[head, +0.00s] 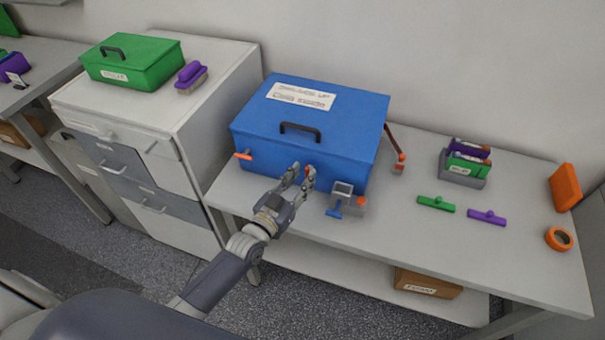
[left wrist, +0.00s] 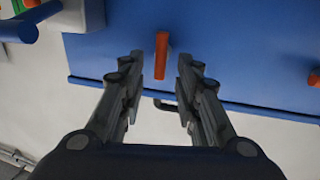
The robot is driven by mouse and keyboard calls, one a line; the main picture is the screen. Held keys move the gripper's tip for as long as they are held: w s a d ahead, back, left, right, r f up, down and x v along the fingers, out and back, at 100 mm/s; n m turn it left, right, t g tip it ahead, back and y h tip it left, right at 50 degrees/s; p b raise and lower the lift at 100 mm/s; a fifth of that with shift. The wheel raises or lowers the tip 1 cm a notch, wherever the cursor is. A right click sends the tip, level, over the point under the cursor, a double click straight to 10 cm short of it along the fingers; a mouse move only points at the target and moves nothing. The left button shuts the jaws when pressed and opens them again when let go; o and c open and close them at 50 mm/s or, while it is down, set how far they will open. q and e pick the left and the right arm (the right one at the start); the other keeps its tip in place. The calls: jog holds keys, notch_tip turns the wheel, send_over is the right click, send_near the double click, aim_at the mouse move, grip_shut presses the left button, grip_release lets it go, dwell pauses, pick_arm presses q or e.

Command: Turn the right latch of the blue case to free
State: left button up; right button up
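The blue case (head: 310,130) stands shut on the table, with a black handle (head: 300,130) on its lid. Its right latch (head: 308,171) is a small orange bar on the front face, partly hidden by my left gripper (head: 300,178). In the left wrist view, the latch (left wrist: 161,55) points along the fingers, one end close to the lid edge. My left gripper (left wrist: 160,62) is open, a finger on each side of the latch, with gaps on both sides. The case's left latch (head: 243,156) sticks out sideways; it also shows in the left wrist view (left wrist: 314,79). My right gripper is not in view.
A grey device with a blue lever (head: 335,208) stands close right of my left gripper. A brown rod with an orange tip (head: 397,155) is at the case's right side. Green (head: 436,204) and purple (head: 487,217) tools lie farther right. A cabinet (head: 165,130) stands left.

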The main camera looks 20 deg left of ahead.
pick_arm(q)
jog(key=shift+w+d, duration=0.1)
jog(key=shift+w, duration=0.35)
grip_shut()
